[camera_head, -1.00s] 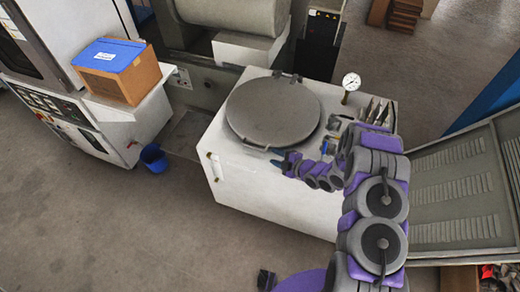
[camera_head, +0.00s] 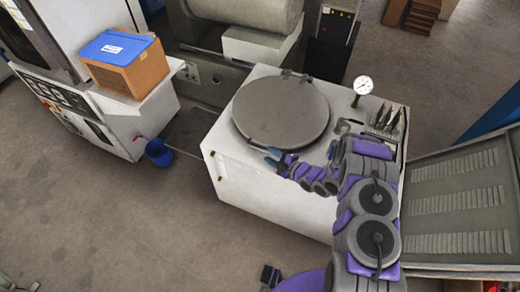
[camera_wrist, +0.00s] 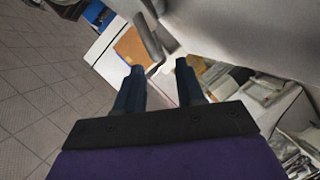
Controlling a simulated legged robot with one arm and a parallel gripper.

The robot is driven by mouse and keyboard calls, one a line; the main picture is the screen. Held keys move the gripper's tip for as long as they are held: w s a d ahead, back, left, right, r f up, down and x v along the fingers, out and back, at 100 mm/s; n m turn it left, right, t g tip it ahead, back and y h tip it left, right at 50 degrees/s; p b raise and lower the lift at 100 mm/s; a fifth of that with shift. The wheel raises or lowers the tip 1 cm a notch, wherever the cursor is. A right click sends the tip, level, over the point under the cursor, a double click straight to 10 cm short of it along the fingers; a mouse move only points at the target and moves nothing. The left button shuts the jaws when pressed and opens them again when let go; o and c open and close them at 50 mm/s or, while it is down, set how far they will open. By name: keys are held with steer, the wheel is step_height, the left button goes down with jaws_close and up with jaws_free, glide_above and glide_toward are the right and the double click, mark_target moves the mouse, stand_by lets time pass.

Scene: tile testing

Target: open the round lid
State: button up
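The round grey lid (camera_head: 281,112) lies flat and closed on top of the white cabinet (camera_head: 262,193), with a hinge at its far edge. In the wrist view the lid (camera_wrist: 245,30) fills the upper right, and its curved grey handle (camera_wrist: 149,38) reaches down toward the space between my fingertips. My gripper (camera_head: 271,155) is at the lid's near edge, by the handle. In the wrist view my gripper (camera_wrist: 157,68) has its two dark fingers apart. I cannot tell whether either finger touches the handle.
A pressure gauge (camera_head: 363,85) and several hand tools (camera_head: 384,117) are on the cabinet's right side. A cardboard box (camera_head: 133,74) with a blue top sits on a machine at left. A blue bucket (camera_head: 158,152) stands on the floor. Open floor lies in front.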

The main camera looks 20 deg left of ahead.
mark_target(260, 149)
steer(key=b+x, duration=0.1)
steer(key=x, duration=0.4)
steer(key=shift+w, duration=0.1)
steer(key=shift+x, duration=0.85)
steer(key=shift+c, duration=0.3)
steer(key=shift+d, duration=0.1)
steer(key=c, duration=0.3)
jaws_close()
steer(key=shift+s, duration=0.2)
